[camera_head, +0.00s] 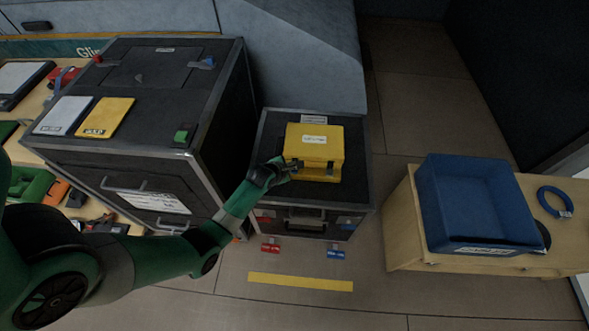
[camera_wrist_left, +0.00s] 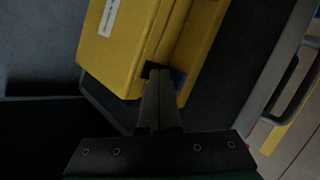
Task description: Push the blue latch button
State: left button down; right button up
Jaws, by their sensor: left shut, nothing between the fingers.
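A yellow case (camera_head: 325,150) with a white label sits on a black case (camera_head: 268,140); the yellow case also shows in the left wrist view (camera_wrist_left: 125,45). My left gripper (camera_head: 295,166) is shut and empty, its fingertips at the front left side of the yellow case. In the left wrist view, the shut fingertips (camera_wrist_left: 155,72) meet a dark piece on the yellow case. A dark blue part, likely the blue latch button (camera_wrist_left: 178,77), shows just right of the fingertips and is partly hidden by them. I cannot tell whether it is pressed. My right gripper is not in view.
A large black case (camera_head: 130,95) stands left, with a green button (camera_head: 181,136) and another blue part (camera_head: 208,62). A blue bin (camera_head: 480,205) and a blue ring (camera_head: 555,202) are on a wooden surface at right. A yellow strip (camera_head: 300,282) marks clear floor in front.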

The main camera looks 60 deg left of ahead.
pick_arm(q)
jog(key=shift+f, duration=0.35)
jog(key=shift+f+b, duration=0.6)
jog(key=shift+f, duration=0.05)
dwell(0.5)
dwell(0.3)
jog(key=shift+r+p, duration=1.05)
jog(key=shift+r, duration=0.1)
notch_tip(320, 180, up, 5)
jog(key=p, duration=0.5)
